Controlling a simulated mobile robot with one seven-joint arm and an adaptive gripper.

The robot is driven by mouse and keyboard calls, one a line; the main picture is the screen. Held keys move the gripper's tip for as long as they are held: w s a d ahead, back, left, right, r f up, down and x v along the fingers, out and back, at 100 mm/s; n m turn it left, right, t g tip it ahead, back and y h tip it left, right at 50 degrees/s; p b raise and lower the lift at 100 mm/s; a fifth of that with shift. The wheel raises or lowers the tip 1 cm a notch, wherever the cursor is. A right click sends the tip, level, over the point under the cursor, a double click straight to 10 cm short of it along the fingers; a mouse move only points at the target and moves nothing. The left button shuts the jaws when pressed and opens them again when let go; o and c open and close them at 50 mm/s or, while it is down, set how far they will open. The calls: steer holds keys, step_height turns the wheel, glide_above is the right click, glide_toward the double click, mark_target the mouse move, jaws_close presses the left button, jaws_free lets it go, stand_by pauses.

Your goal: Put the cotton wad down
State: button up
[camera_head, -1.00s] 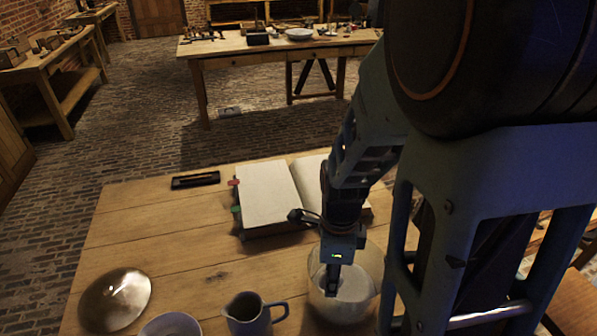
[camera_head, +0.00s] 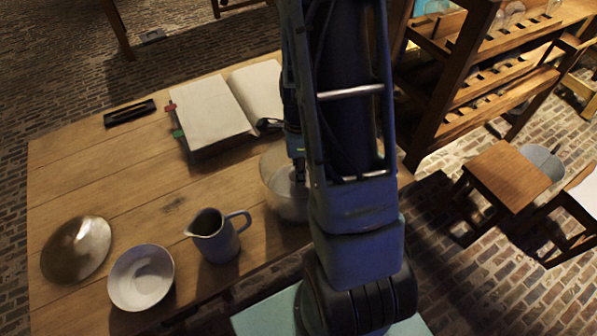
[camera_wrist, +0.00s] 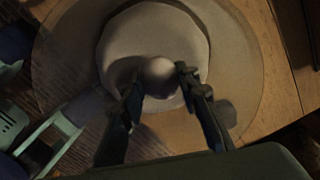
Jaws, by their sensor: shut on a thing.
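The cotton wad (camera_wrist: 158,72) is a small, pale, rounded lump between my fingertips in the wrist view. My gripper (camera_wrist: 160,86) is shut on it, with a finger on each side. Behind the wad is a clear round glass jar (camera_wrist: 60,65) with a whitish round vessel or surface (camera_wrist: 135,30) inside. In the head view the glass jar (camera_head: 273,180) stands on the table at my gripper, partly hidden by my arm. The wad and fingertips cannot be made out there. I cannot tell how high the wad is above the whitish surface.
On the wooden table (camera_head: 80,180) are a grey-blue jug (camera_head: 214,240), a white bowl (camera_head: 141,276), a shiny round lid or dish (camera_head: 76,250), an open book (camera_head: 208,112) and a dark narrow tray (camera_head: 129,112). The table's left middle is clear. A stool (camera_head: 505,175) stands right.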

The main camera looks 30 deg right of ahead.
steer(key=shift+f, duration=0.55)
steer(key=shift+f, duration=0.2)
steer(key=o, duration=1)
step_height(320, 180, up, 12)
steer(key=shift+r+p, duration=0.2)
steer(key=shift+p, duration=0.25)
